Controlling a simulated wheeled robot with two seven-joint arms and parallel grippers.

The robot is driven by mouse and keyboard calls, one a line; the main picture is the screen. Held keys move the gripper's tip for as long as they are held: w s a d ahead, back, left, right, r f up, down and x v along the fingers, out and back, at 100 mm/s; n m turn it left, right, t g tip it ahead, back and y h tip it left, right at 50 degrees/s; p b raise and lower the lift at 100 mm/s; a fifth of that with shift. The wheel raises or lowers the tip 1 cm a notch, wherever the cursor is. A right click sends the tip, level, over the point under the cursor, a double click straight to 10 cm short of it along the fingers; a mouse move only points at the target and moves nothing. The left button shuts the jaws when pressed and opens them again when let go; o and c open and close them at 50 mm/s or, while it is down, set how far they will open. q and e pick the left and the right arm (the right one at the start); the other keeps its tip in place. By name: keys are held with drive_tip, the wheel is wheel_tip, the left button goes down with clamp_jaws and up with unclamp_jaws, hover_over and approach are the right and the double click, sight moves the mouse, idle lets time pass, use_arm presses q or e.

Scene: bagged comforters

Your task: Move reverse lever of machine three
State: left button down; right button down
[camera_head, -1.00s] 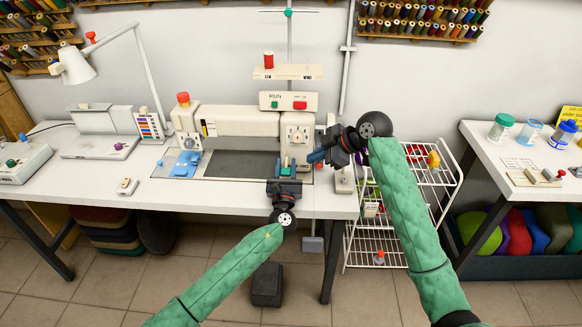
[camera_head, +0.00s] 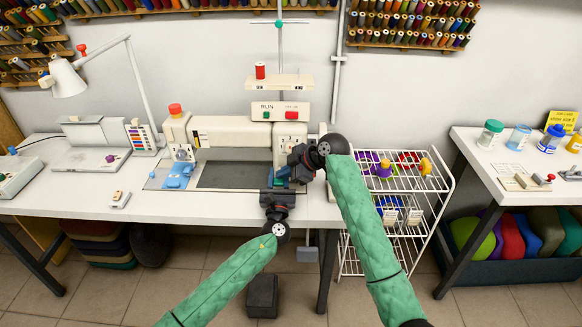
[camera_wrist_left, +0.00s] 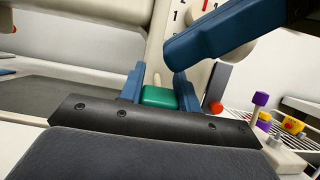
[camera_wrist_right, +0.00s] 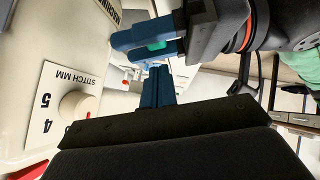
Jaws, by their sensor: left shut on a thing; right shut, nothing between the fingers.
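The white sewing machine (camera_head: 235,128) stands on the long white table, with a control panel at its right end. Its green lever (camera_wrist_left: 159,97) shows in the left wrist view between the blue fingers of my left gripper (camera_head: 278,179), which is shut on it. My right gripper (camera_head: 293,172) is shut and empty, close beside the left gripper at the panel. In the right wrist view its fingers (camera_wrist_right: 158,85) are together, just below the left gripper's fingers and the green lever (camera_wrist_right: 156,45). In the head view my grippers largely hide the lever.
A stitch-length knob (camera_wrist_right: 75,104) is on the machine near my right gripper. A white wire rack (camera_head: 400,185) stands right of the table (camera_head: 60,203). A second machine (camera_head: 95,135) and a lamp (camera_head: 66,78) are at the left. A second table (camera_head: 470,140) is at the right.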

sight(280, 183)
drive_tip(key=shift+w+f, duration=0.25)
drive_tip(key=shift+f, duration=0.35)
drive_tip(key=shift+w+f, duration=0.2)
drive_tip(key=shift+f, duration=0.4)
drive_tip(key=shift+f, duration=0.1)
use_arm(q)
drive_tip(key=shift+d+r, duration=0.1)
use_arm(e)
drive_tip(key=shift+d+f, duration=0.15)
drive_tip(key=shift+f, duration=0.6)
use_arm(q)
drive_tip(key=shift+r, duration=0.1)
drive_tip(key=c, duration=1)
unclamp_jaws()
